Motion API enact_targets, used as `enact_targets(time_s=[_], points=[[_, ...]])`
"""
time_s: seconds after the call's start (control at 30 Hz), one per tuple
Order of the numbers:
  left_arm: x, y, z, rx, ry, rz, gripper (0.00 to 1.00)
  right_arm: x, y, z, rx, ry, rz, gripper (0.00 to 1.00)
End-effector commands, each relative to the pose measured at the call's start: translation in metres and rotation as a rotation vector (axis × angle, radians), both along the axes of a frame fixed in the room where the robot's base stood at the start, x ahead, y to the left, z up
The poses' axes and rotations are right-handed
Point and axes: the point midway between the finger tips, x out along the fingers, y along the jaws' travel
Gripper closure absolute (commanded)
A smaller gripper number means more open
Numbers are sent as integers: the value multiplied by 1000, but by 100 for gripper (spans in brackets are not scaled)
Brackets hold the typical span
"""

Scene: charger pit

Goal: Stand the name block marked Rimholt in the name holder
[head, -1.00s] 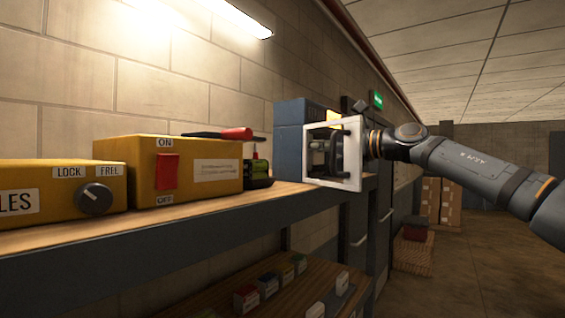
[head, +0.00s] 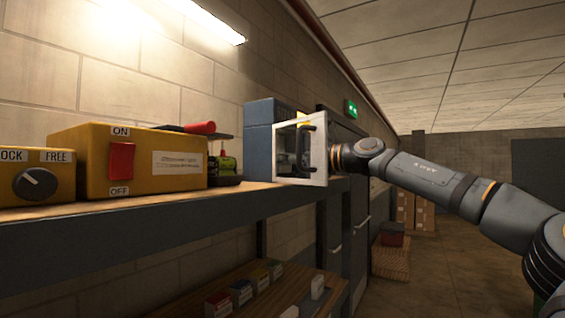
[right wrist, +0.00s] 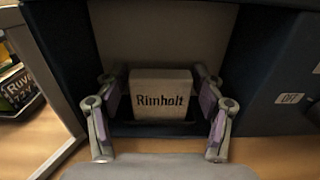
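The pale name block marked Rimholt (right wrist: 160,95) stands upright inside a dark-walled box, its lettering facing the right wrist camera. Its base meets a dark ledge or slot (right wrist: 155,129), which may be the name holder; I cannot tell whether the block is seated in it. My right gripper (right wrist: 162,104) is open, with one finger on each side of the block and a visible gap on both sides. In the head view the right arm reaches behind the white-framed clear door of a blue-grey box (head: 259,150). My left gripper is not in view.
The open door (head: 321,160) has a dark handle and stands close to my right wrist. Left on the shelf (head: 130,215) are a yellow switch box (head: 95,175), a red-handled tool (head: 200,128) and a green item (head: 225,165). Several small coloured boxes (head: 240,292) stand on the shelf below.

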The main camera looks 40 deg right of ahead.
Motion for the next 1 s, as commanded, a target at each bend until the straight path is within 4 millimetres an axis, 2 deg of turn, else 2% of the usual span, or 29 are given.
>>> enact_targets(time_s=[0.2,0.37,0.47,0.6,0.7,0.83,1.0], points=[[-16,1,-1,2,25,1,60,0,0,0,0,-1,0,24],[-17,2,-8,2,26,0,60,-5,-1,-2,-1,-3,0,24],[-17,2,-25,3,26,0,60,-20,-5,-6,-1,-7,0,24],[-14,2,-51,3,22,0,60,-53,-15,-8,-1,-8,-2,24],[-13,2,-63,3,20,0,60,-76,-22,-6,1,-6,-2,24],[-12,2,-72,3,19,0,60,-100,-29,-3,1,-3,-1,24],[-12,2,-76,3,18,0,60,-114,-34,0,0,-1,-1,24]])
